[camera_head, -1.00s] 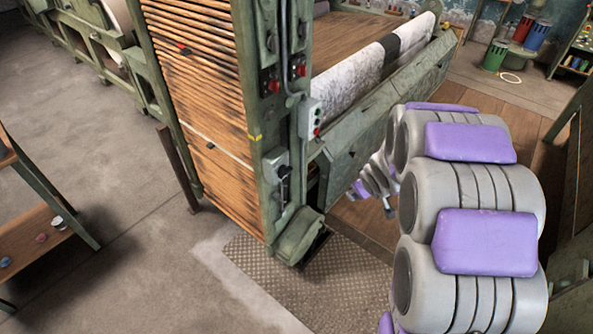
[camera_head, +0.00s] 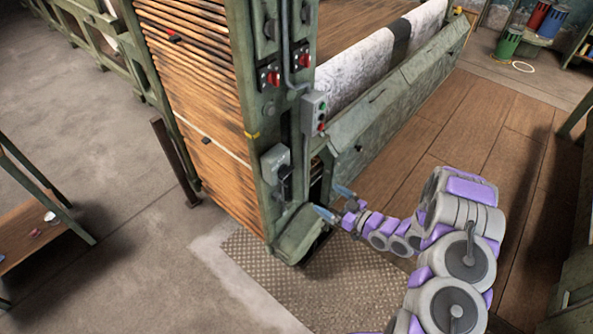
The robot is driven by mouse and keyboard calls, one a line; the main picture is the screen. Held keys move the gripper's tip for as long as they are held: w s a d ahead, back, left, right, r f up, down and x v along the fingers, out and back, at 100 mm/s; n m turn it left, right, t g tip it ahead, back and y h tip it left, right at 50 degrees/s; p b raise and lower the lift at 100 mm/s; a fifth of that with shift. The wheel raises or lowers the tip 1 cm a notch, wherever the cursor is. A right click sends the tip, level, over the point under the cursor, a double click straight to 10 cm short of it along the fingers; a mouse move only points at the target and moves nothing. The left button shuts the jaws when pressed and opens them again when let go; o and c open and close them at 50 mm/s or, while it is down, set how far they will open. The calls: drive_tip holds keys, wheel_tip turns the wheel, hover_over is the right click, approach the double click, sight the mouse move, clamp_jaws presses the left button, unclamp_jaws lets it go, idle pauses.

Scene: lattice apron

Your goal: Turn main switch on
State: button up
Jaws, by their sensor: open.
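A grey switch box (camera_head: 276,160) with a dark lever (camera_head: 286,185) below it is mounted low on the green machine post. No label is readable, so I cannot tell for sure that it is the main switch. Higher on the post are two red-knobbed switches, the left one (camera_head: 268,77) and the right one (camera_head: 303,60). A small grey button box (camera_head: 315,112) with green and red buttons sits below them. My gripper (camera_head: 335,202) is open and empty, its two fingers pointing left toward the post, right of and slightly below the lever, apart from it.
The green machine post (camera_head: 243,80) ends in a rounded foot (camera_head: 300,237) on a chequered metal plate (camera_head: 255,270). A sloped green machine panel (camera_head: 400,100) lies behind my gripper. A shelf unit (camera_head: 40,230) stands at left. Floor between is clear.

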sight(289, 174)
drive_tip(key=shift+y, duration=0.4)
drive_tip(key=b+x, duration=0.3)
drive_tip(key=x, duration=1.4)
drive_tip(key=shift+a+r+b, duration=0.1)
drive_tip(key=shift+a+b, duration=0.1)
drive_tip(key=shift+b, duration=0.15)
drive_tip(key=shift+c, duration=0.5)
drive_tip(key=c, duration=1)
drive_tip(key=shift+o, duration=0.2)
